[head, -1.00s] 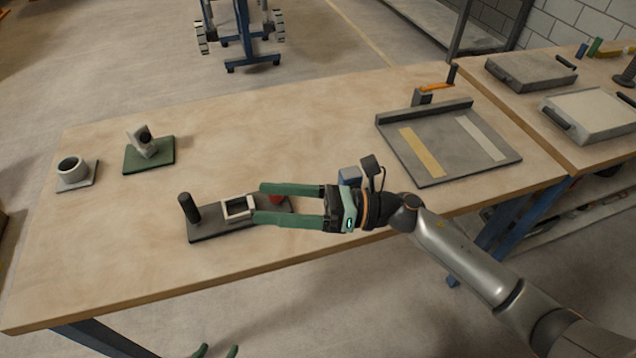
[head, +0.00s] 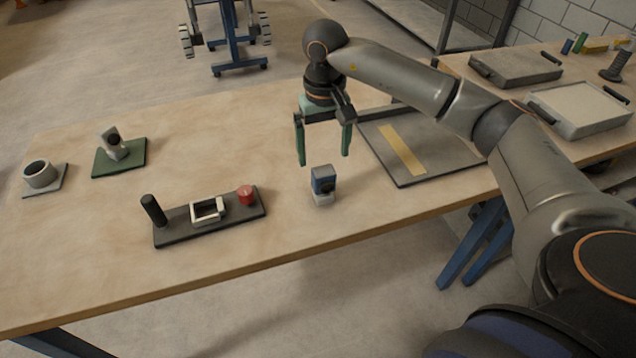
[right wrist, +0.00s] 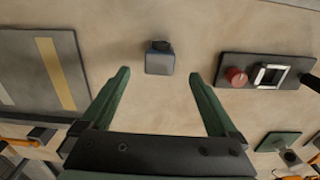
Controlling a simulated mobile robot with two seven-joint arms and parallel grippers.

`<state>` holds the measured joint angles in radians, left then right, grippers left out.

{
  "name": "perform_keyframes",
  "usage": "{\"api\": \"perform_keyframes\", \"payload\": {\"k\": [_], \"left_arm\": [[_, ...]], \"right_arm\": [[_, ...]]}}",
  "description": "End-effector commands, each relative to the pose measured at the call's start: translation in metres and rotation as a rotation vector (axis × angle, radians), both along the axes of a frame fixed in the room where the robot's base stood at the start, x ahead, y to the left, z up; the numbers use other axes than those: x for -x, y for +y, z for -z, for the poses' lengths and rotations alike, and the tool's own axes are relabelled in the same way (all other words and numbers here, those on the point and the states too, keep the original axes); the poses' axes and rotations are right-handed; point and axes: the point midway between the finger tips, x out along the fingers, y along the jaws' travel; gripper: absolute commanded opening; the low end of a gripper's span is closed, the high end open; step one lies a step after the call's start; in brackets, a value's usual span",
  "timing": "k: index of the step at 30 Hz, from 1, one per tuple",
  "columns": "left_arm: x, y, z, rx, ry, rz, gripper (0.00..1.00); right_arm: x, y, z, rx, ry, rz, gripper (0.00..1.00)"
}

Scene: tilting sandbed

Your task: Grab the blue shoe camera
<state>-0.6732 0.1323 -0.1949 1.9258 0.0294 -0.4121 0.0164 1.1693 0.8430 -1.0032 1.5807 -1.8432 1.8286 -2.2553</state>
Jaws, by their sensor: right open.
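The blue shoe camera (head: 322,185) stands upright on the wooden table, a small blue and grey block with a dark round lens. In the right wrist view the camera (right wrist: 160,58) sits beyond the fingertips, roughly centred between them. My right gripper (head: 325,160) points down with its green fingers spread, above and just behind the camera, not touching it. Its open fingers also show in the right wrist view (right wrist: 159,75), with nothing between them. My left gripper is out of view.
A dark base (head: 232,222) with a black post, white square frame and red knob lies left of the camera. A grey tray (head: 440,160) with a yellow strip is to the right. A green stand (head: 120,158) and a white ring holder (head: 40,176) are farther left.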

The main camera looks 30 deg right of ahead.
Motion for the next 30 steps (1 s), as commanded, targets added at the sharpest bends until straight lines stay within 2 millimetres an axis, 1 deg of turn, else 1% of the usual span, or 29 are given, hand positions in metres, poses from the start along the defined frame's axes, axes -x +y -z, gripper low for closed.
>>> {"api": "perform_keyframes", "payload": {"k": [1,4,6,11,13,18,21,24,30], "left_arm": [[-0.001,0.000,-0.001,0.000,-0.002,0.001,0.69],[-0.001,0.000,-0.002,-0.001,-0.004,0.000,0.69],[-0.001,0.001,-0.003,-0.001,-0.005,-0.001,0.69],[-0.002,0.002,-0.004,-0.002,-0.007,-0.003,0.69],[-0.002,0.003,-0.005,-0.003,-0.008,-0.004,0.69],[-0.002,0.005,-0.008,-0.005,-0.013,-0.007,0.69],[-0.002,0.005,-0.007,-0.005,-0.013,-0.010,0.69],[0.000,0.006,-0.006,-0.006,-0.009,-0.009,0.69],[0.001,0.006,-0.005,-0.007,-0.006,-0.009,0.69]], "right_arm": [[0.001,0.000,0.011,0.000,0.004,0.001,0.95],[0.001,0.000,0.028,-0.002,0.004,0.000,0.95],[0.000,0.001,0.037,-0.002,0.001,0.000,0.95],[0.000,0.001,0.047,-0.004,0.000,-0.001,0.95],[0.000,0.001,0.055,-0.004,0.002,0.000,0.95],[0.000,-0.001,0.081,-0.005,0.003,0.000,0.95],[-0.001,-0.001,0.092,-0.004,0.001,0.001,0.95],[-0.001,-0.001,0.097,-0.005,-0.001,0.000,0.95],[-0.001,-0.001,0.098,-0.005,-0.001,0.000,0.95]]}}
